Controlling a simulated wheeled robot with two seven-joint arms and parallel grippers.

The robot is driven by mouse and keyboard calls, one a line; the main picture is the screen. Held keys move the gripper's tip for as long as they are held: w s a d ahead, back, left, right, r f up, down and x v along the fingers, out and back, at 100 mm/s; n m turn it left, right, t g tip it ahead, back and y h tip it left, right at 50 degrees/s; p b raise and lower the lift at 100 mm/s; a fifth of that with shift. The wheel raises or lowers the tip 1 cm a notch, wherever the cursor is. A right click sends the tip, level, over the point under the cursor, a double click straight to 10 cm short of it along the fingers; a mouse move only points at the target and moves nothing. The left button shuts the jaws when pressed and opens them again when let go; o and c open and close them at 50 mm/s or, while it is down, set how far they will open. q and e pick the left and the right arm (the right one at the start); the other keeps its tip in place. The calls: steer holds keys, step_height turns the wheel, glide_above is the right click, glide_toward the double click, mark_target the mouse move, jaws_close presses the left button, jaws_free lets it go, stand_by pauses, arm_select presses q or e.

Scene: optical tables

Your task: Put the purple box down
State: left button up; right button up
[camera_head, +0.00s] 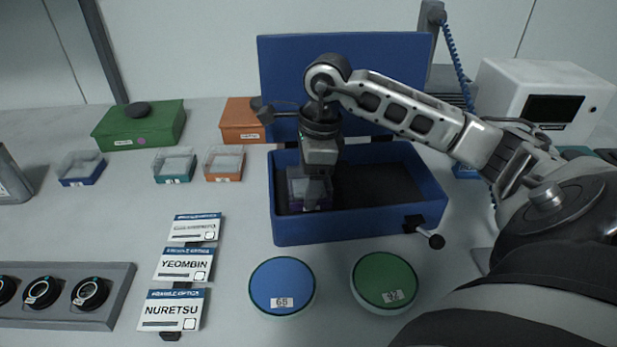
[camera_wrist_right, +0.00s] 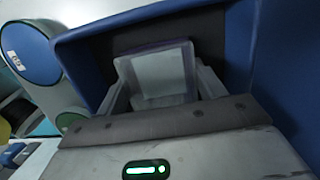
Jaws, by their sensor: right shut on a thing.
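The purple box (camera_head: 296,196) is a small clear-lidded box with a purple base, inside the left part of the open blue case (camera_head: 355,226). My right gripper (camera_head: 313,190) points down into the case and is shut on the purple box. In the right wrist view the box (camera_wrist_right: 162,76) sits between the two fingers of the gripper (camera_wrist_right: 160,92), within the blue walls (camera_wrist_right: 75,55). I cannot tell whether the box touches the case floor. My left gripper is not in view.
The case's raised lid (camera_head: 290,75) stands behind my right arm. The case's right part (camera_head: 380,185) is empty. Blue (camera_head: 282,280) and green (camera_head: 384,278) round discs lie in front. Small boxes (camera_head: 175,165) and name plates (camera_head: 184,264) are to the left.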

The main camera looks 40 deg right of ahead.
steer(key=shift+f, duration=0.2)
steer(key=o, duration=1)
steer(key=shift+r, duration=0.15)
step_height(320, 180, up, 12)
steer(key=s+d, duration=0.1)
steer(key=shift+d, duration=0.2)
